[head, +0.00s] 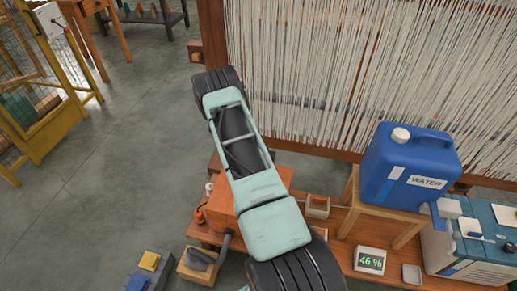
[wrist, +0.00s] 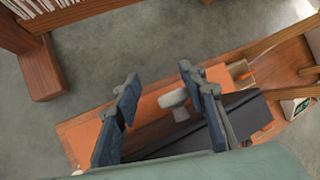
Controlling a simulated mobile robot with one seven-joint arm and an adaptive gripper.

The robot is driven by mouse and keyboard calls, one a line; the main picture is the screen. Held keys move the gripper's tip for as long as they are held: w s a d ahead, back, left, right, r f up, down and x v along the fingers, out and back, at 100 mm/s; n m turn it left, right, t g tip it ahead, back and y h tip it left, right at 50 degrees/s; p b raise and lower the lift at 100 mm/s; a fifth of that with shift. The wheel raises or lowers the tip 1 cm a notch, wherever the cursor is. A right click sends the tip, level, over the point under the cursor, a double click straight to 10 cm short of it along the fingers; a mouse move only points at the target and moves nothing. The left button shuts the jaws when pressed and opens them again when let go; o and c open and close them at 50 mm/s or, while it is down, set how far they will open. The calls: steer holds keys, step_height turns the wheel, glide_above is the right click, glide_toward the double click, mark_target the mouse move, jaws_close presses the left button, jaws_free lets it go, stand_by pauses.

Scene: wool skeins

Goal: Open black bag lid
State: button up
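My gripper (wrist: 158,88) is open in the wrist view, its two dark blue fingers wide apart with nothing held between them. A dark, flat-faced object (wrist: 246,112), probably the black bag, lies to the right and runs behind the right finger. Its lid cannot be told apart, nor whether it is open. In the head view my arm covers this spot, and neither the bag nor my fingers can be made out.
A low wooden bench (head: 341,225) carries an orange box (head: 219,208) and a display reading 46 % (head: 370,260). A blue water canister (head: 408,166) stands on a wooden stool (head: 350,201) at right. A loom with pale threads (head: 370,70) stands behind.

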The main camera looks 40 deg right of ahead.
steer(key=w+a+r+p, duration=0.1)
steer(key=w+r+p, duration=0.1)
steer(key=r, duration=0.3)
steer(key=w+a+r+p, duration=0.1)
steer(key=w+r+p, duration=0.1)
steer(key=r, duration=0.4)
steer(key=shift+a+r+p, duration=0.25)
steer(key=shift+a+p, duration=0.1)
steer(key=shift+p, duration=0.15)
stand_by(0.3)
stand_by(0.5)
steer(key=v, duration=1.2)
